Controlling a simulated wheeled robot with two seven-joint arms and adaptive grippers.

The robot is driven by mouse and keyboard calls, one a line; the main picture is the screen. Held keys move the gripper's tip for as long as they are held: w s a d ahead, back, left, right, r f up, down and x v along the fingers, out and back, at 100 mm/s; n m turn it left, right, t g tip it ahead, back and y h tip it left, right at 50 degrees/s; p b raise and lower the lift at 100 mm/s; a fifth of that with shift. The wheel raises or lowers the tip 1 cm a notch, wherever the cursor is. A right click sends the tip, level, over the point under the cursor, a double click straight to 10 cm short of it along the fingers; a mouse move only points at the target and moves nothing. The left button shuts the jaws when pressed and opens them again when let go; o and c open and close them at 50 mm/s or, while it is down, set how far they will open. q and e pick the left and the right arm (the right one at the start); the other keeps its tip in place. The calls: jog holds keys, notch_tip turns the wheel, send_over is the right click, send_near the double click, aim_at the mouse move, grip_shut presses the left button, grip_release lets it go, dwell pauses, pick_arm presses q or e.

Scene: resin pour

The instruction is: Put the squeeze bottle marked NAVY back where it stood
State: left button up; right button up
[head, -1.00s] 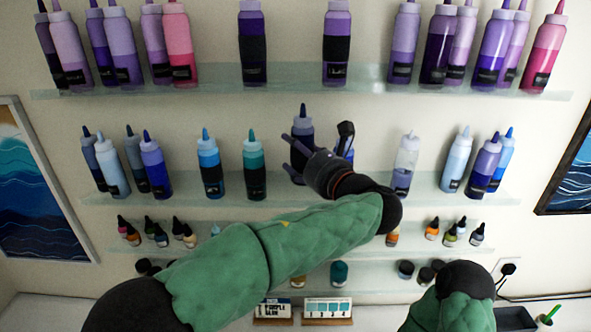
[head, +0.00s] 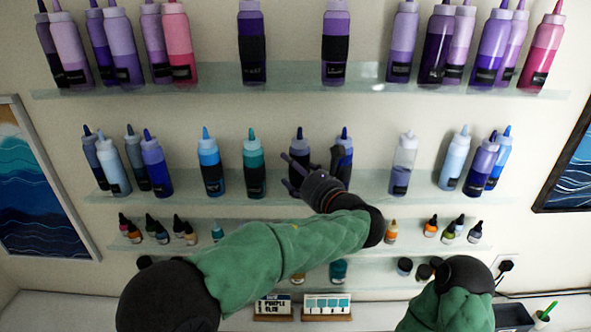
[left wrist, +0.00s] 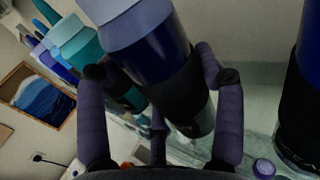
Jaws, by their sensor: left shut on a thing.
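A dark navy squeeze bottle (head: 299,142) is upright at the middle shelf (head: 226,197), between the teal bottle and a blue bottle. My left gripper (head: 296,173) is shut around it from the front. In the left wrist view the navy bottle (left wrist: 160,55) sits between the fingers (left wrist: 160,110), with a black band round its body. Its label cannot be read, and the gripper hides its lower part in the head view. Whether its base touches the glass cannot be told. My right arm shows at lower right, but its gripper is out of view.
The teal bottle (head: 254,165) stands close on the left and the blue bottle (head: 344,150) close on the right, partly behind my gripper. The upper shelf (head: 210,87) holds purple and pink bottles; small bottles stand below.

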pick_arm(q)
jog(key=o, duration=1.1)
jog(key=shift+f, duration=0.1)
jog(key=shift+r, duration=0.2)
jog(key=shift+s+d, duration=0.25)
jog(key=shift+s, duration=0.05)
pick_arm(e)
jog(key=shift+f, duration=0.1)
pick_arm(q)
jog(key=b+v, duration=0.1)
jog(key=v, duration=1)
jog(key=shift+s+f+b, duration=0.1)
jog(key=shift+s+b, duration=0.05)
jog(key=shift+b, duration=0.15)
pick_arm(e)
jog(key=shift+f, duration=0.75)
